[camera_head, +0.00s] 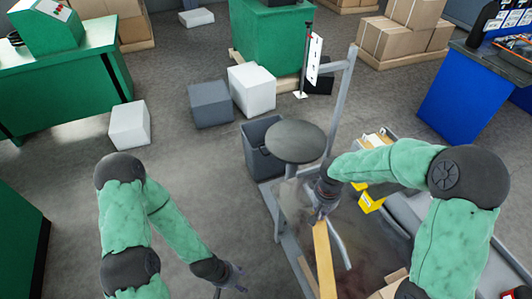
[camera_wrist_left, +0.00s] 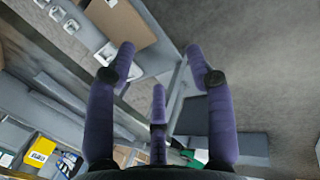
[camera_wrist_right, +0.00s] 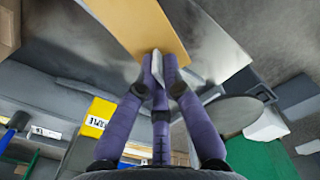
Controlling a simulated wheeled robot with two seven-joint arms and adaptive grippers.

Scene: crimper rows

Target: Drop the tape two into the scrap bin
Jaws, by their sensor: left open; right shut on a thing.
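The dark grey bin (camera_head: 262,150) stands open on the floor left of a round dark disc on a stand. I take it for the scrap bin. My right gripper (camera_head: 320,207) is to the right of and nearer than the bin, at the far end of a long tan board. In the right wrist view my right gripper (camera_wrist_right: 158,72) is shut on a small light grey piece (camera_wrist_right: 157,66), in front of the board. I cannot read any mark showing it is tape two. My left gripper (camera_head: 234,281) is low at front centre, open and empty in the left wrist view (camera_wrist_left: 158,65).
The round disc (camera_head: 295,141) and a grey metal post (camera_head: 340,105) stand beside the bin. The tan board (camera_head: 324,262) runs towards me. Yellow bins (camera_head: 370,200) are on the right. Grey (camera_head: 210,103) and white boxes (camera_head: 252,88) lie behind.

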